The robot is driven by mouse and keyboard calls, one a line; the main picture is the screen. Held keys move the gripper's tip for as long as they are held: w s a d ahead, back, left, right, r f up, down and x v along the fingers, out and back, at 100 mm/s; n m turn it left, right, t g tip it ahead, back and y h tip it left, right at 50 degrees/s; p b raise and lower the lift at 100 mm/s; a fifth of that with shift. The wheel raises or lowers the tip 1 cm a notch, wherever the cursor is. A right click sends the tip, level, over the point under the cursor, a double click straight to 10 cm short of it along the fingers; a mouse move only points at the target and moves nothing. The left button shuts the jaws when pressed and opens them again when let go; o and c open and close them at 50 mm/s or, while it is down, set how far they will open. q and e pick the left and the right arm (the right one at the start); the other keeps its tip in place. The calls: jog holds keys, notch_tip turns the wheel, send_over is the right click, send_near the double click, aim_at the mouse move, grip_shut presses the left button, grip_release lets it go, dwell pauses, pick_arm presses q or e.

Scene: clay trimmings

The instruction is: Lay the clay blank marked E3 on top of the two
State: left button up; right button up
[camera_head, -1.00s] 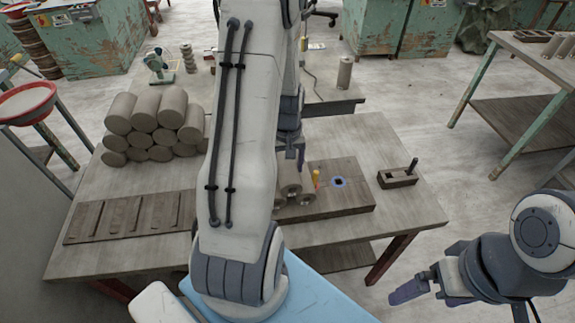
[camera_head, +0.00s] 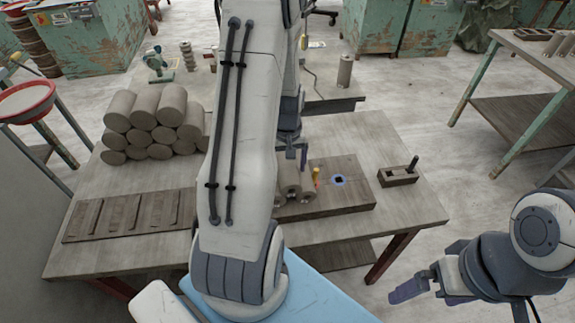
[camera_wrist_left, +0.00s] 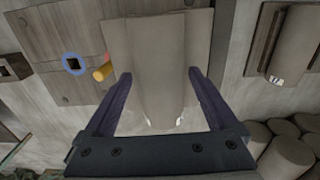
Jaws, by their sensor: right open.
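Three grey-brown clay blanks lie in a small stack on a wooden board (camera_head: 345,200), partly hidden by my left arm. The upper blank (camera_head: 291,172) rests across the two lower ones (camera_head: 309,195). In the left wrist view the upper blank (camera_wrist_left: 155,60) runs lengthwise between the fingers, with the lower ones showing at its sides. My left gripper (camera_head: 292,155) is over the stack; its fingers (camera_wrist_left: 160,78) are apart, one on each side of the upper blank. No E3 mark is readable. My right gripper (camera_head: 412,291) is open and empty, off the table at the lower right.
A yellow peg (camera_head: 316,175) and a blue-ringed square hole (camera_head: 339,180) are on the board beside the stack. A pile of blanks (camera_head: 150,125) and a slotted wooden tray (camera_head: 85,222) lie left. A small wooden box (camera_head: 397,177) stands right. Another blank (camera_wrist_left: 290,45) shows in the wrist view.

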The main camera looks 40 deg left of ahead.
pick_arm(q)
notch_tip(320, 180, up, 10)
jog(key=shift+r, duration=0.25)
dwell(0.5)
jog(key=shift+f, duration=0.1)
notch_tip(320, 180, down, 10)
jog(key=shift+f, duration=0.2)
jog(key=shift+r, duration=0.35)
dwell(0.5)
